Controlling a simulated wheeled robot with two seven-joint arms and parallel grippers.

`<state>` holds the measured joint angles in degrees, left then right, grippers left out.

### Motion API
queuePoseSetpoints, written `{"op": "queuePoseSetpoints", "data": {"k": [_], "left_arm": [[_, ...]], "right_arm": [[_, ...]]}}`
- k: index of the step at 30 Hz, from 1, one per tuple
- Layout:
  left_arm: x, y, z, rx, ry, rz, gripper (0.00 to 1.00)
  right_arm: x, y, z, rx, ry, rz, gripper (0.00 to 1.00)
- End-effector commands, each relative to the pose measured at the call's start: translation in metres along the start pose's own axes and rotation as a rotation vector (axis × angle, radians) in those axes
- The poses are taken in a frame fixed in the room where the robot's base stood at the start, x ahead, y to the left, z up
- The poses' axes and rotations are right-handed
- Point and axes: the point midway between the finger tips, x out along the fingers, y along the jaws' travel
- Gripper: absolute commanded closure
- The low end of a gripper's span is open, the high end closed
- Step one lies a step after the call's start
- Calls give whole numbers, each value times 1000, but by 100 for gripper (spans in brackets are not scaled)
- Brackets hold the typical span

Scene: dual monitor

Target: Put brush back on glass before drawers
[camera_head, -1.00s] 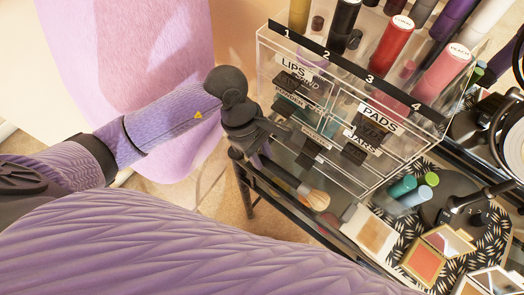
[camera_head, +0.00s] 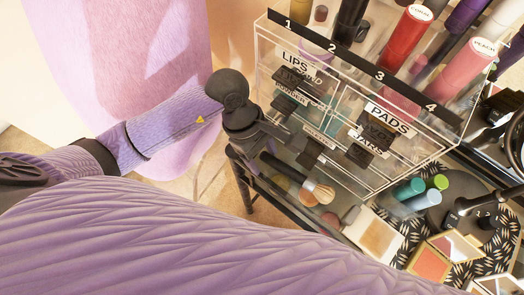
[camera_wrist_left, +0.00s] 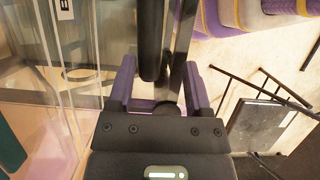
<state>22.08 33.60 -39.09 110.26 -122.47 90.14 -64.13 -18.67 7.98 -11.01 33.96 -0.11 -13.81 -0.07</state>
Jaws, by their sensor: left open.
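The brush (camera_head: 290,174), with a dark handle and a pale tan bristle head (camera_head: 322,193), is at the glass shelf (camera_head: 341,208) before the clear drawers (camera_head: 345,115). Its bristles point right and toward the front. Whether its whole length touches the glass is not clear. My left gripper (camera_head: 268,143) is at the handle end, beside the drawers' left corner. In the left wrist view, its fingers (camera_wrist_left: 161,90) are open, with the dark handle (camera_wrist_left: 152,40) between them. My right gripper is not in view.
Lipstick tubes (camera_head: 400,40) stand on top of the drawers. Compacts (camera_head: 376,236), green-capped bottles (camera_head: 408,189) and a round black stand lie to the right. The dark table edge (camera_head: 275,203) runs below the brush, with open floor beyond. A pink cloth-like shape (camera_head: 130,60) hangs behind my arm.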

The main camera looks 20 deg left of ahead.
Motion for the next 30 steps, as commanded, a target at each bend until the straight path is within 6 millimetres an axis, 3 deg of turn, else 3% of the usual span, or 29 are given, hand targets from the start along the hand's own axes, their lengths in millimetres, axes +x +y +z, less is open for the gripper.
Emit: {"op": "queuePoseSetpoints", "data": {"k": [6,12,19,30], "left_arm": [[-69,2,6,3,10,10,36],[-109,1,5,2,7,6,36],[-118,0,5,2,5,3,36],[-117,0,5,-3,-2,2,36]], "right_arm": [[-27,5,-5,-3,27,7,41],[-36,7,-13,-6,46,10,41],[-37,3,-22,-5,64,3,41],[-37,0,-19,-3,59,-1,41]]}}
